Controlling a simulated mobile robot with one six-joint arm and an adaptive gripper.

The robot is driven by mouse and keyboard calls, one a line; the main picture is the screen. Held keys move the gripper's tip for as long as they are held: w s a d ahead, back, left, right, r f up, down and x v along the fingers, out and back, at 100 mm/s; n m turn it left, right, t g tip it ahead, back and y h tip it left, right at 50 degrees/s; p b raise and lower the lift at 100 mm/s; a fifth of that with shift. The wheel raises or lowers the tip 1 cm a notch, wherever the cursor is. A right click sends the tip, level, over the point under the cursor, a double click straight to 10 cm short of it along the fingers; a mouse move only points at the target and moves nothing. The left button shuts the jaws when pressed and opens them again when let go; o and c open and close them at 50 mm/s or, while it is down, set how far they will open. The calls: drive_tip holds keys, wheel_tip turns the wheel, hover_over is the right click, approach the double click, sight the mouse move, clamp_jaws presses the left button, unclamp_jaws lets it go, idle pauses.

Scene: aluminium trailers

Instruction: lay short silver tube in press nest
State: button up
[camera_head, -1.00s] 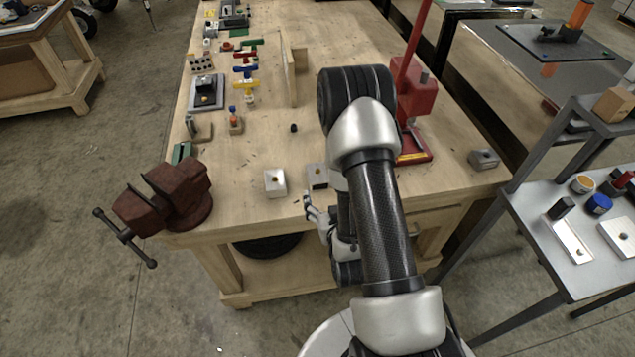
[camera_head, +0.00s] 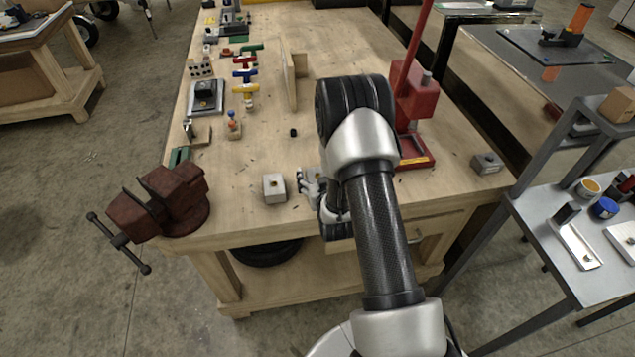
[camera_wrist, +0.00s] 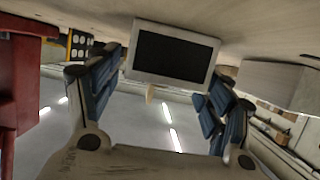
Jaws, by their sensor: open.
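My gripper (camera_head: 308,186) is low over the front of the wooden bench, beside a small metal block that it largely hides in the head view. In the wrist view my gripper (camera_wrist: 160,95) is open. A pale block with a dark front face (camera_wrist: 175,55) appears between and beyond its fingers; I cannot see contact. The red press (camera_head: 415,100) stands on the bench right of my arm, its base (camera_head: 418,152) partly hidden. I cannot make out a nest or a short silver tube for certain.
A pale block with a small brown centre (camera_head: 274,188) stands just left of my gripper. A red vise (camera_head: 170,200) is at the bench's front left corner. A grey block (camera_head: 486,163) sits at the right edge. A small black piece (camera_head: 293,132) lies mid-bench.

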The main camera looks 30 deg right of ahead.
drive_tip(key=shift+c, duration=0.3)
drive_tip(key=c, duration=1.3)
drive_tip(key=shift+o, duration=0.2)
drive_tip(key=shift+r, duration=0.1)
